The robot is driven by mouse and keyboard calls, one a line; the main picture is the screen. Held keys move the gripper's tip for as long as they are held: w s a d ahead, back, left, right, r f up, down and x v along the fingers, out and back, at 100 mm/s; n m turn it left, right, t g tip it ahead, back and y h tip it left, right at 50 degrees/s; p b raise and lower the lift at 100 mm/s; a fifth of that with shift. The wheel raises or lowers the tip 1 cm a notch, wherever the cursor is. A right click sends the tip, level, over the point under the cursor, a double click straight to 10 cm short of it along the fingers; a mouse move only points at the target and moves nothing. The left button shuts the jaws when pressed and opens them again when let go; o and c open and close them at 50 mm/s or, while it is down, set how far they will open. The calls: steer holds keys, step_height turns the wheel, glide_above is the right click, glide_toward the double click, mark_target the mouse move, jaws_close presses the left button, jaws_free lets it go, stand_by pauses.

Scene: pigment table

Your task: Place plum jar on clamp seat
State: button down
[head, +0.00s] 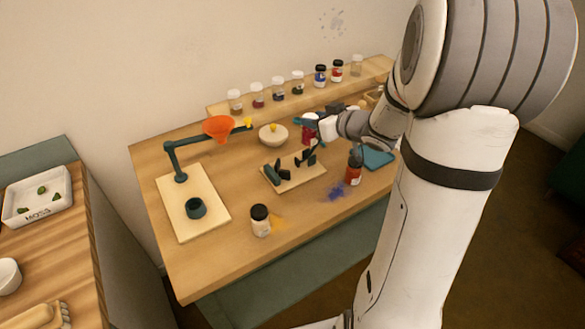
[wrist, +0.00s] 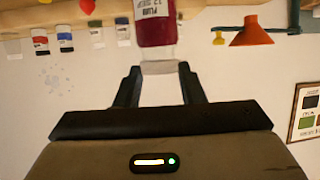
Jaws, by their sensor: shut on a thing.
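The plum jar, dark red with a white label marked PLUM, shows at the top of the wrist view (wrist: 156,28), upside down in that picture. My gripper (wrist: 157,72) is shut on its pale, clear end, one dark finger on each side. In the head view the plum jar (head: 309,131) shows small beside my gripper (head: 325,122), partly hidden by it. The clamp seat is a pale wooden board (head: 297,180) with dark green upright jaws. The jar shows just behind and above the clamp; its height over the table is hard to tell.
An orange funnel (head: 218,127) hangs on a green stand at left. A black-lidded pale jar (head: 260,220) and a red jar (head: 354,168) stand near the front. A bowl (head: 273,135) sits behind the clamp. Several jars line the back shelf (head: 220,108).

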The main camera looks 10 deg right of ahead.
steer(key=a+n+g+y, duration=0.1)
steer(key=a+n+y, duration=0.1)
steer(key=a, duration=0.4)
steer(key=shift+f+b, duration=0.95)
steer(key=shift+f, duration=4)
steer(key=shift+s, duration=0.15)
steer(key=c, duration=0.9)
jaws_free()
steer(key=shift+r, duration=0.1)
steer(key=shift+c, duration=0.2)
